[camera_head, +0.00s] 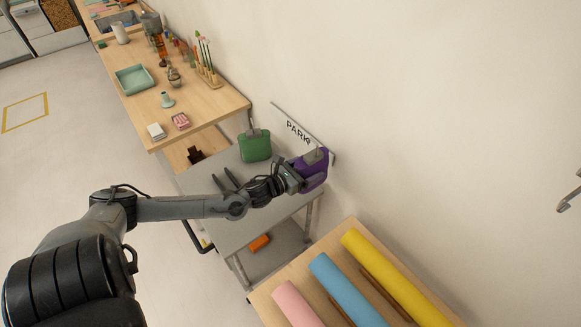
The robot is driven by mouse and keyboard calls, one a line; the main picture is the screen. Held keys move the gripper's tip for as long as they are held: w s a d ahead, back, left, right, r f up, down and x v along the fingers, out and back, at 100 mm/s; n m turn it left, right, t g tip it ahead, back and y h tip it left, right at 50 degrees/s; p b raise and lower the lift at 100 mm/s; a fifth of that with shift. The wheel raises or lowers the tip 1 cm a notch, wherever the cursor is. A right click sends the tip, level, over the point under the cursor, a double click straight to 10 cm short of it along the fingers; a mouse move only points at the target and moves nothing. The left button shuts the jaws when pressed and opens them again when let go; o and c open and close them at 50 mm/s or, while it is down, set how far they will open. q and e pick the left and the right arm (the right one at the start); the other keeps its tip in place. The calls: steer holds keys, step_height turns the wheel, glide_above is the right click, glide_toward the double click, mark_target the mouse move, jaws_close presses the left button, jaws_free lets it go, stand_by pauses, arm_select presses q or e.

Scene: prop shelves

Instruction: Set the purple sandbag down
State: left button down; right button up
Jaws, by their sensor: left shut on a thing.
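The purple sandbag (315,175) is at the right end of the grey table (231,229), close to the wall. My left gripper (299,173) is shut on it from the left side and partly covers it. I cannot tell whether the sandbag touches the table top or hangs just above it. A grey tab shows at its top. My right gripper is not in view.
A green sandbag (255,146) stands on the same table near the wall, beside a "PARK" sign (297,132). An orange thing (259,243) lies on the lower shelf. Coloured rolls (342,288) lie on a wooden table at front right. A long wooden table (211,104) with props stands behind.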

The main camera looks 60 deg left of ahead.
arm_select(q)
steer(key=shift+s+a+f+b, duration=0.25)
steer(key=shift+s+a+f, duration=0.4)
steer(key=shift+a+f, duration=1.1)
steer(key=shift+s+a+f+b, duration=0.2)
steer(key=shift+s+a+f, duration=0.4)
steer(key=shift+a+f, duration=1.15)
steer(key=shift+s+a+f+b, duration=0.25)
steer(key=shift+s+a+f, duration=0.4)
steer(key=shift+a+f, duration=1.05)
steer(key=shift+a, duration=0.1)
steer(key=shift+c, duration=0.7)
jaws_free()
steer(key=shift+s+f, duration=0.15)
steer(key=shift+f, duration=0.1)
steer(key=shift+o, duration=0.7)
steer(key=shift+r, duration=0.1)
